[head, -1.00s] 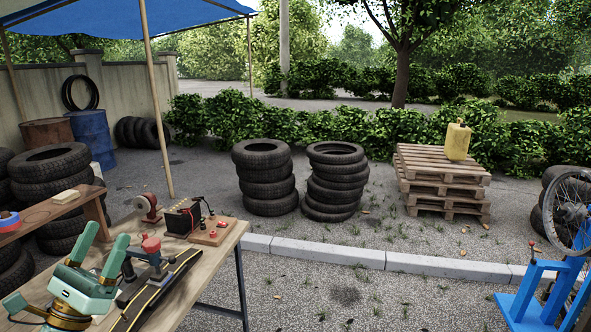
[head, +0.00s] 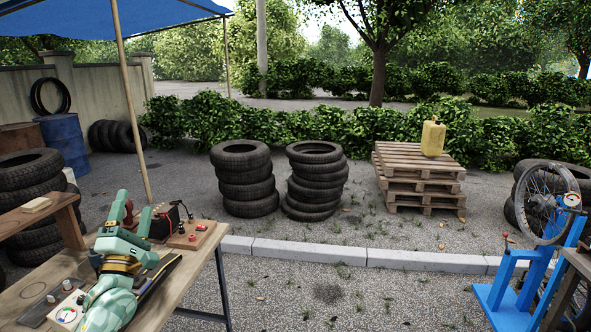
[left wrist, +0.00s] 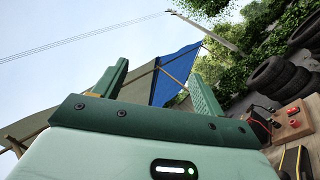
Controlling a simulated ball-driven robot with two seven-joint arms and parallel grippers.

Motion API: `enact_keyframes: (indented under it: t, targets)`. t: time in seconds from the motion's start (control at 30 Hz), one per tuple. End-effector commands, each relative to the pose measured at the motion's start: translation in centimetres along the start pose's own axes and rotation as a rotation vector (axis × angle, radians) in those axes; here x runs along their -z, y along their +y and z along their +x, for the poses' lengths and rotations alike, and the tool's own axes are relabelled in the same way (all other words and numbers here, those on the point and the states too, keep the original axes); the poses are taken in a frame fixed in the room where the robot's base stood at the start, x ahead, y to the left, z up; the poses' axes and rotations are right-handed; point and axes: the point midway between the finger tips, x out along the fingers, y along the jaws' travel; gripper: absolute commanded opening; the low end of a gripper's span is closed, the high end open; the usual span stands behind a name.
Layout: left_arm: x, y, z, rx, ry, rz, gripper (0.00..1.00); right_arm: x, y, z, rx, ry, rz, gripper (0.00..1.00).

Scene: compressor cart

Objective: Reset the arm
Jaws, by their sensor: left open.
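My left gripper (head: 135,211) is raised over the wooden workbench (head: 190,275) at the lower left of the head view. Its two green fingers stand apart with nothing between them. The left wrist view also shows the open fingers (left wrist: 160,88), with sky, the blue canopy and foliage behind them. The gripper hides part of the bench top and of the tools there. My right gripper is in neither view.
On the bench are a board with red knobs (head: 192,235), a black battery-like box (head: 163,222) and a gauge panel (head: 68,312). A blue stand with a wheel (head: 515,300) is at right. Tyre stacks (head: 245,180) and pallets (head: 420,180) stand beyond open gravel.

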Motion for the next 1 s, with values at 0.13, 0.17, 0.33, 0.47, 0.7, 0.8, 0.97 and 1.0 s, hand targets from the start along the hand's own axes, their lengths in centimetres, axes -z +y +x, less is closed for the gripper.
enact_keyframes:
  t: [0.13,0.17,0.33,0.47,0.7,0.8,0.97,1.0]
  targets:
    - [-1.0,-4.7,-0.7,0.213,-0.158,0.863,0.71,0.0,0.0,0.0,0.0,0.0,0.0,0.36]
    - [-0.9,-5.6,-0.9,0.247,-0.199,1.027,0.71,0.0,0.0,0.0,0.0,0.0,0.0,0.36]
    - [0.8,-9.5,-2.6,0.391,-0.473,1.864,0.71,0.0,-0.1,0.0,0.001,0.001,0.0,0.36]
    - [2.1,-13.7,-6.5,0.482,-0.666,2.126,0.71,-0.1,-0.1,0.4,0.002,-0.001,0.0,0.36]
    - [3.1,-22.7,-18.9,0.667,-0.883,2.02,0.71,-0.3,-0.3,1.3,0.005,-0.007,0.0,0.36]
    - [3.4,-26.2,-25.5,0.757,-0.987,1.963,0.71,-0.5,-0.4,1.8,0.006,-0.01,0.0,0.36]
    - [3.5,-30.4,-37.2,0.901,-1.156,1.859,0.71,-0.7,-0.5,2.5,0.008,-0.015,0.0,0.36]
    - [3.5,-31.1,-40.2,0.935,-1.197,1.831,0.71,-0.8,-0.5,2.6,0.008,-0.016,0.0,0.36]
